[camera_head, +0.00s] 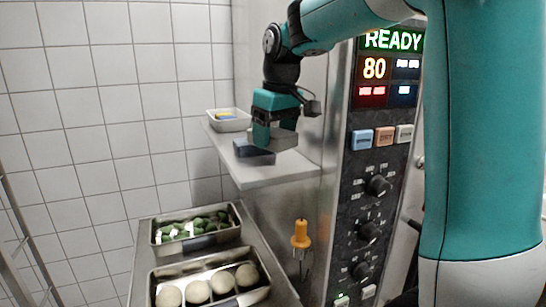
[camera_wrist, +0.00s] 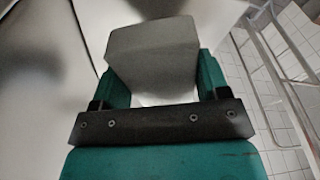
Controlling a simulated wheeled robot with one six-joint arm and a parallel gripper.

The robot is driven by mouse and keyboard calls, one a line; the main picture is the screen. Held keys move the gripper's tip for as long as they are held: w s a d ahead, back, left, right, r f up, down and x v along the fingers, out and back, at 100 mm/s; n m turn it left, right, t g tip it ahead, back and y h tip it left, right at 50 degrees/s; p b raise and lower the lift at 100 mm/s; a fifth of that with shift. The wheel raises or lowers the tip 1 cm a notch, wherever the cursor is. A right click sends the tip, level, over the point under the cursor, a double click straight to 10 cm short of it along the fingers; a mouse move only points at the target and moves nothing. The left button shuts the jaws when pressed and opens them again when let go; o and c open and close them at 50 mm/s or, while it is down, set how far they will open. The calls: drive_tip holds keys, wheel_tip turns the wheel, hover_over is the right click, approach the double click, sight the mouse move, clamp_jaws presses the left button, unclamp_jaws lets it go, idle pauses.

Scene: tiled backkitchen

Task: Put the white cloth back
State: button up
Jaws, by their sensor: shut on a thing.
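A pale grey-white, block-shaped folded cloth (camera_head: 286,140) is between the fingers of my gripper (camera_head: 272,132), over the steel shelf beside the control panel. In the wrist view the cloth (camera_wrist: 153,50) fills the space between the two teal fingers of my gripper (camera_wrist: 155,82), which is shut on it. A dark blue-grey folded block (camera_head: 254,152) is on the shelf, just below and left of the held cloth. I cannot tell whether the held cloth touches it or the shelf.
A small white tray (camera_head: 229,120) with blue and yellow items stands at the shelf's far left end. The shelf (camera_head: 262,178) is bare toward its front. Below are a steel pan (camera_head: 155,248) of green pieces and a pan (camera_head: 152,284) of round dough-like balls. An orange-handled tool (camera_head: 300,234) hangs on the right.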

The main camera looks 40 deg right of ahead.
sight(274, 166)
drive_tip(key=shift+f+p, duration=0.35)
drive_tip(key=shift+f, duration=1.95)
drive_tip(key=shift+f, duration=0.2)
drive_tip(key=o, duration=0.9)
drive_tip(key=shift+r, duration=0.1)
drive_tip(key=shift+r, duration=0.1)
